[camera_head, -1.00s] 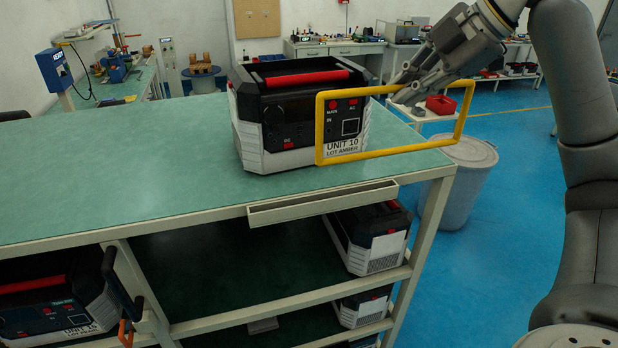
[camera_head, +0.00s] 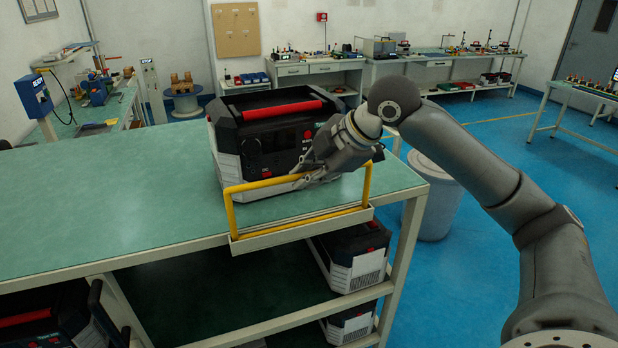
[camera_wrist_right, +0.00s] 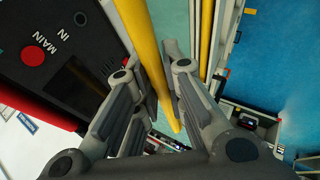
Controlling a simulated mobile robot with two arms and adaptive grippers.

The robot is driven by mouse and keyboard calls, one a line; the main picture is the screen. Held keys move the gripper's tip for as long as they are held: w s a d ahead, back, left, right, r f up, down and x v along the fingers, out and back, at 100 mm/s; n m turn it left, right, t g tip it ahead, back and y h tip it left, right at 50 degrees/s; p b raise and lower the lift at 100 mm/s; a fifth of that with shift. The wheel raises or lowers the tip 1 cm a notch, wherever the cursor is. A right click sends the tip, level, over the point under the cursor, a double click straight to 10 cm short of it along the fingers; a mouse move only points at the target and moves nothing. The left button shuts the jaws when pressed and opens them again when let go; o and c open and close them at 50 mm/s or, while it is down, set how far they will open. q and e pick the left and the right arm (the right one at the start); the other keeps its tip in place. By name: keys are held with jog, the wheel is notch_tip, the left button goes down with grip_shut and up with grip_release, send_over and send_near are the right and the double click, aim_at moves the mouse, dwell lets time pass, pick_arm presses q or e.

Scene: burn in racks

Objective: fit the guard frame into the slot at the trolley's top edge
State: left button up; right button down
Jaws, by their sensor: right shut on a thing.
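The yellow guard frame (camera_head: 231,214) stands roughly upright at the front edge of the trolley's green top (camera_head: 110,205). My right gripper (camera_head: 308,178) is shut on its upper bar, which also shows between the fingers in the right wrist view (camera_wrist_right: 150,60). The lower bar lies along the pale slot (camera_head: 300,234) fixed to the top edge. In the right wrist view the lower bar (camera_wrist_right: 206,45) runs close beside the slot (camera_wrist_right: 223,40). I cannot tell whether it sits inside the slot or just above it. My left gripper is not in view.
A black and white unit with a red handle (camera_head: 270,111) stands right behind the frame and my gripper. More units (camera_head: 355,255) sit on the shelves below. A grey bin (camera_head: 432,200) stands past the trolley's right end. The left of the top is clear.

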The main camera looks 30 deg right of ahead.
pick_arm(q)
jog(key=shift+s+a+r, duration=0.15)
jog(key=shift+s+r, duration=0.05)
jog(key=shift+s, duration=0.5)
pick_arm(e)
jog(key=shift+s+d+f, duration=0.1)
jog(key=shift+f, duration=0.6)
jog(key=c, duration=1.5)
grip_release()
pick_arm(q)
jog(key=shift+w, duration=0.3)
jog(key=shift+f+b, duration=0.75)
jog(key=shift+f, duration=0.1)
pick_arm(e)
jog(key=v, duration=1.2)
